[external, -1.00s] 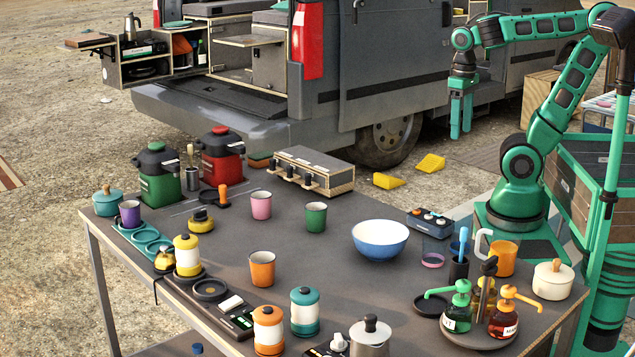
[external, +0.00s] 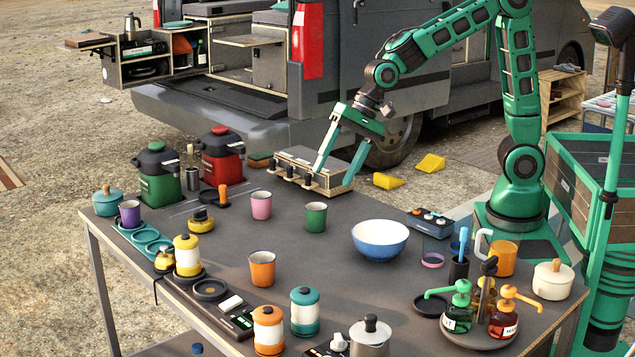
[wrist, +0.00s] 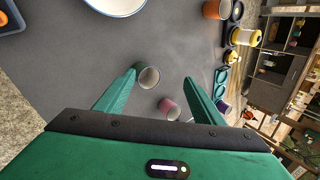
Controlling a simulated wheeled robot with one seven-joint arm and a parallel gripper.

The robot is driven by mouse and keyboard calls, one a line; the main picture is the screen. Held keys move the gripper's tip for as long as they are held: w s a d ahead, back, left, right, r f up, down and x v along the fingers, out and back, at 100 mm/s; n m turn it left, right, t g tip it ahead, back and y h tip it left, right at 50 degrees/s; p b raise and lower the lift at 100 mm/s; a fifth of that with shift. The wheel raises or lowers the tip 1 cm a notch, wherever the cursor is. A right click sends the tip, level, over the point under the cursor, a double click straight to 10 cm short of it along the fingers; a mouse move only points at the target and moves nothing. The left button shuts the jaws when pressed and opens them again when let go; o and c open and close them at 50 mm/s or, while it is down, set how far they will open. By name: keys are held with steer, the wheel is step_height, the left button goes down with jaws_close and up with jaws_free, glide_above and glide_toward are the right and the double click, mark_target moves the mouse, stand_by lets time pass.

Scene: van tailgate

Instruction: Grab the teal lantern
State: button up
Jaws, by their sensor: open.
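The teal lantern (external: 305,311) stands upright near the front edge of the table, with a teal cap and base and a pale middle band. It is to the right of an orange lantern (external: 268,330). My gripper (external: 333,180) is open and empty, high above the back of the table near the wooden box, well behind the lantern. In the wrist view my open fingers (wrist: 160,80) point down toward the green cup (wrist: 148,77) and the pink cup (wrist: 168,108). I cannot make out the teal lantern in the wrist view.
An orange cup (external: 262,268) stands behind the two lanterns. A blue and white bowl (external: 380,240) is at the middle right. A grey pot (external: 370,338) is right of the teal lantern, and a yellow lantern (external: 187,256) is to the left. The table between cups and bowl is clear.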

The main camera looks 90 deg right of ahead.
steer(key=w+a+r+m+y, duration=0.15)
steer(key=a+m+y, duration=0.3)
steer(key=a, duration=1.25)
steer(key=a+r+m+y, duration=0.2)
steer(key=a+m+y, duration=0.25)
steer(key=a, duration=1.25)
glide_toward(304, 309)
steer(key=d, duration=0.2)
steer(key=w+d+f, duration=0.1)
steer(key=shift+d+n+g, duration=0.25)
steer(key=shift+n+g, duration=0.05)
steer(key=shift+a+f, duration=0.1)
steer(key=shift+f, duration=0.15)
steer(key=x, duration=0.5)
steer(key=shift+a, duration=0.2)
steer(key=shift+s+x, duration=0.15)
steer(key=shift+x, duration=1.15)
steer(key=shift+s+x, duration=0.15)
steer(key=shift+x, duration=1.15)
steer(key=shift+a, duration=0.1)
steer(key=c, duration=1.2)
